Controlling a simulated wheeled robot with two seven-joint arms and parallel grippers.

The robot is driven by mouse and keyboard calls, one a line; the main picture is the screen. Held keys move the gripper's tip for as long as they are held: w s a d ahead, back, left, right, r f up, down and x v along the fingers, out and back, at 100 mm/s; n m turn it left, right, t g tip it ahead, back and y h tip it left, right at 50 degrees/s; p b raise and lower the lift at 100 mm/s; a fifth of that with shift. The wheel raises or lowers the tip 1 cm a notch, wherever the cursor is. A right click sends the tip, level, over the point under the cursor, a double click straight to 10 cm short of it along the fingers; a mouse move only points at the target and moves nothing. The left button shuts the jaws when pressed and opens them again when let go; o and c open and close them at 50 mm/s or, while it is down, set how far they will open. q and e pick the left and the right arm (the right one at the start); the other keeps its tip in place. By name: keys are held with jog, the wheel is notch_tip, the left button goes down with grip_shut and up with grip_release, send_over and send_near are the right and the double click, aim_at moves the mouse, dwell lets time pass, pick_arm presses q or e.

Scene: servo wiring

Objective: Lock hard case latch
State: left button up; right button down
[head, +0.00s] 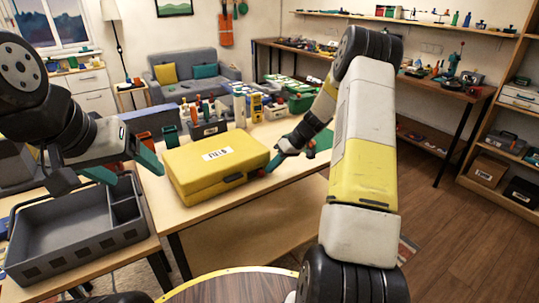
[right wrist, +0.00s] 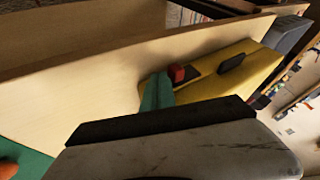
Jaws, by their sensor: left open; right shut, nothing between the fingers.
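The yellow hard case (head: 205,172) lies closed on the wooden table, with a white label on its lid. In the right wrist view the case (right wrist: 262,72) shows a dark handle (right wrist: 232,62) and a small red latch (right wrist: 177,73) on its front side. My right gripper (head: 270,168) is shut and empty at the right front corner of the case. Its green fingertip (right wrist: 157,90) is right beside the red latch; I cannot tell whether they touch. My left gripper (head: 124,167) is open and empty, left of the case and above the grey bin.
A grey divided bin (head: 75,243) stands on the left table. Bottles, boxes and a tool caddy (head: 206,128) stand behind the case. A green mat (head: 322,141) lies to its right. A round wooden surface (head: 235,287) is at the bottom. The table in front of the case is clear.

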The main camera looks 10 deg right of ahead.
aim_at(260, 173)
jog(key=shift+s+a, duration=0.15)
jog(key=shift+a, duration=0.1)
jog(key=shift+s+a, duration=0.25)
jog(key=shift+a, duration=0.4)
jog(key=shift+s+a, duration=0.3)
jog(key=shift+a, duration=0.3)
jog(key=shift+s+a, duration=0.25)
jog(key=shift+a, duration=0.4)
